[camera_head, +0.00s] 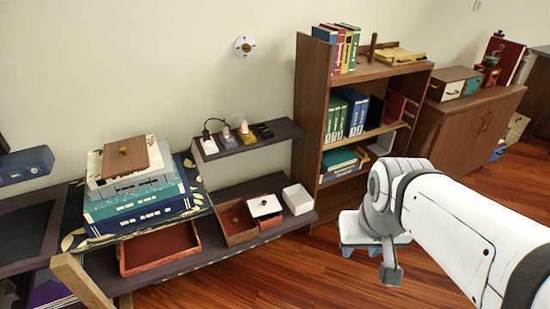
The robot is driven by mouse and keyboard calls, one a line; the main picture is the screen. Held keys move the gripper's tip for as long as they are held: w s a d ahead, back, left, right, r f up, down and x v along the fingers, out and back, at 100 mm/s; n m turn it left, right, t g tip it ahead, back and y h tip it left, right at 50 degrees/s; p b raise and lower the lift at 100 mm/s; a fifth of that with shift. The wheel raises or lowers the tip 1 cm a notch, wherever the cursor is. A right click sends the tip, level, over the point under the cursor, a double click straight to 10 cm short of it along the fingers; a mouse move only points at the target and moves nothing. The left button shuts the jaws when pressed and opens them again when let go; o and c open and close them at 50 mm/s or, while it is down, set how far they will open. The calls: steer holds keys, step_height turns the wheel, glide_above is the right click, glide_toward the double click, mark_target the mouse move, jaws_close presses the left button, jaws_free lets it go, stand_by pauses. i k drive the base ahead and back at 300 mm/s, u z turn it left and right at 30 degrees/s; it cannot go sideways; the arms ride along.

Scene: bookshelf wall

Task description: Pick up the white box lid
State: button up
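The white box lid (264,206) is a small flat white square with a dark round knob. It lies tilted on top of a small reddish-brown box on the low dark shelf, left of an open white box (298,199). My gripper (361,249) is at the right, above the wood floor, well to the right of the lid and apart from it. Its two dark fingertips look apart, and I see nothing between them. The grey-white wrist of my arm hides part of it.
An open brown box (237,223) stands left of the lid. A narrow wall shelf (247,139) with small devices and cables hangs above. A tall bookcase (310,105) stands behind my arm.

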mark_target(268, 205)
steer(key=z, duration=0.15)
steer(key=i, duration=1.2)
steer(key=u, duration=0.5)
steer(key=i, duration=0.7)
steer(key=u, duration=0.45)
steer(key=k, duration=0.95)
steer(key=u, duration=0.15)
steer(key=i, duration=0.95)
steer(key=z, duration=0.05)
